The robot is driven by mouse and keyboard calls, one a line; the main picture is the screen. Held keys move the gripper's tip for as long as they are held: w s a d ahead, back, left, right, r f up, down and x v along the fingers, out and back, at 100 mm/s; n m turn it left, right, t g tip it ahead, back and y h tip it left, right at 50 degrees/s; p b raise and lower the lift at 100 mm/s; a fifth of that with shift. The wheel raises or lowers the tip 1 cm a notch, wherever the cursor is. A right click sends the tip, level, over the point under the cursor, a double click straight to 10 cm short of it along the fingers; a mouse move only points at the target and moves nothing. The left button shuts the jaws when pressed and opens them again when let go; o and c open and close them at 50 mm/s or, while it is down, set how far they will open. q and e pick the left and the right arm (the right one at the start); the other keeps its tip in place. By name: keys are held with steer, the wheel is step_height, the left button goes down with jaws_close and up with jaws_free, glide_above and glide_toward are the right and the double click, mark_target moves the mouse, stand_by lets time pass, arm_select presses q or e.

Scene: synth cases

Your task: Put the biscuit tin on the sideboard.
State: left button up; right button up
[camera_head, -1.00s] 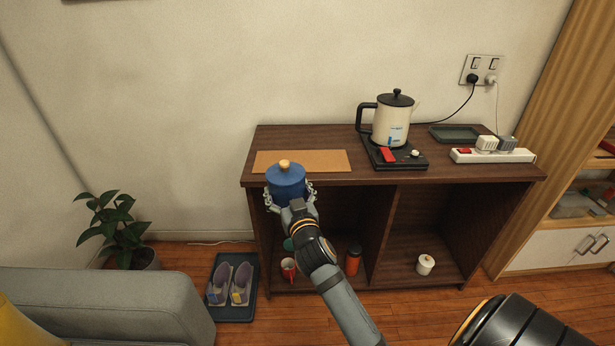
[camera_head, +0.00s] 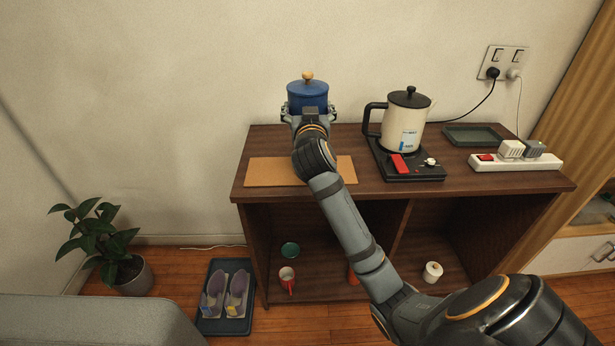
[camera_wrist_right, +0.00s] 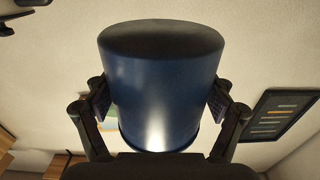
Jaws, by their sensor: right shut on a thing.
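The biscuit tin (camera_head: 308,97) is a blue cylinder with a blue lid and a round wooden knob. My right gripper (camera_head: 308,112) is shut on its sides and holds it over the back left part of the sideboard, near the wall. In the right wrist view the tin (camera_wrist_right: 160,85) fills the middle, with a finger on each side. Whether its base touches the top is hidden by my gripper and arm. The dark brown wooden sideboard (camera_head: 370,210) has a top and two open compartments. My left gripper is not in view.
A tan mat (camera_head: 268,172) lies at the top's front left. A cream kettle (camera_head: 404,122) stands on a black hot plate (camera_head: 420,172). A dark tray (camera_head: 472,135) and a white power strip (camera_head: 515,161) are at right. A mug, a green item and a white jar sit below.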

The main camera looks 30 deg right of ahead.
step_height(320, 180, down, 5)
steer(key=shift+w+b, duration=0.1)
steer(key=shift+b, duration=0.3)
step_height(320, 180, down, 12)
steer(key=shift+r+b, duration=0.1)
steer(key=shift+b, duration=0.9)
steer(key=shift+f, duration=0.5)
steer(key=o, duration=1.4)
steer(key=shift+c, duration=0.2)
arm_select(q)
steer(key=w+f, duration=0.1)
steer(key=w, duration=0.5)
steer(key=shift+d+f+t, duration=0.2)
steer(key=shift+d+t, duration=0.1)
arm_select(e)
steer(key=shift+o, duration=0.6)
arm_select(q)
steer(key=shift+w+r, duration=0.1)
